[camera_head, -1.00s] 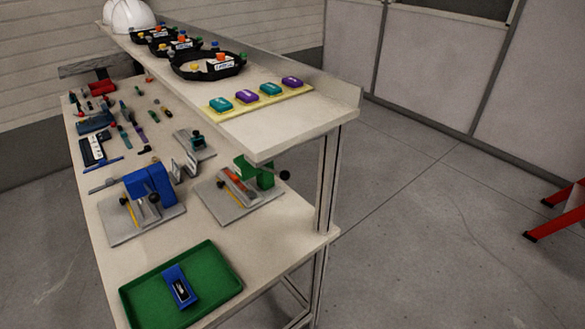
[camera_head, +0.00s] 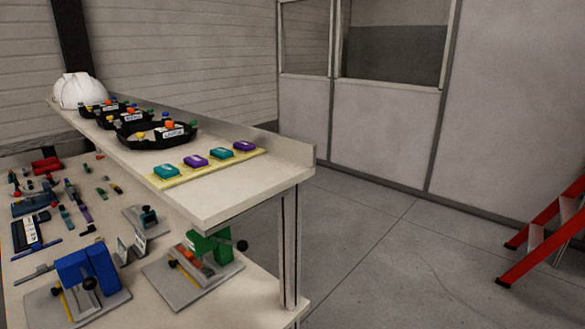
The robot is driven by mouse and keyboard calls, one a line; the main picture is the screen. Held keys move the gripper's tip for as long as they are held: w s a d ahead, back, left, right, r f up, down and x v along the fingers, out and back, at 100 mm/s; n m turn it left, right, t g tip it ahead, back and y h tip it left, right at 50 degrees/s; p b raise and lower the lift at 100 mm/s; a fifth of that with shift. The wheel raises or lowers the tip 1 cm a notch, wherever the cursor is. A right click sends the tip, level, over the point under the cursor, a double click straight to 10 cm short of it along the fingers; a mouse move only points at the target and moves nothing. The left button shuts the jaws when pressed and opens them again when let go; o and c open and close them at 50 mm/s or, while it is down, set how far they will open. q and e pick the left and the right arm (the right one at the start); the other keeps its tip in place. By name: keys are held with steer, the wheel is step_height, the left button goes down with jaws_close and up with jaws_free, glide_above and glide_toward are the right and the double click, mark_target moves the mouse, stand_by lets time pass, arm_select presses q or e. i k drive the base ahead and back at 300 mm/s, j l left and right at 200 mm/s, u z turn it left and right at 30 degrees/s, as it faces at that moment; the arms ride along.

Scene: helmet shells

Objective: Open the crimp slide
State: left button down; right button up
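Two bench fixtures stand on the lower worktop, and I cannot tell which of them has the crimp slide. The blue fixture (camera_head: 88,272) sits on a grey plate at the lower left, with a black knob and a yellow strip. The green fixture (camera_head: 207,246) sits on a grey plate to its right, with a black ball knob at its right side and an orange-red piece in it. A smaller dark teal device (camera_head: 148,216) on a grey plate is behind them. Neither of my grippers is in view.
The upper shelf (camera_head: 235,205) overhangs the worktop (camera_head: 200,308). It carries white helmets (camera_head: 78,90), black trays (camera_head: 158,136) and a yellow strip of teal and purple blocks (camera_head: 208,163). Small tools lie at the left. A red ladder (camera_head: 540,245) stands at the right; the floor between is clear.

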mark_target(199, 277)
steer(key=i+l+z, duration=0.6)
steer(key=i, duration=0.25)
steer(key=i+l+z, duration=0.2)
steer(key=i, duration=0.3)
steer(key=i+l+z, duration=0.15)
steer(key=i, duration=0.35)
steer(key=i+u, duration=0.7)
steer(key=i+l+u, duration=0.15)
steer(key=u, duration=0.2)
steer(key=i+j+u, duration=0.15)
steer(key=u, duration=0.3)
steer(key=i+u, duration=0.55)
steer(key=u, duration=0.3)
steer(key=i+u, duration=0.25)
steer(key=u, duration=0.15)
steer(key=i+l+u, duration=0.2)
steer(key=u, duration=0.25)
steer(key=i+l+u, duration=0.2)
steer(key=u, duration=0.25)
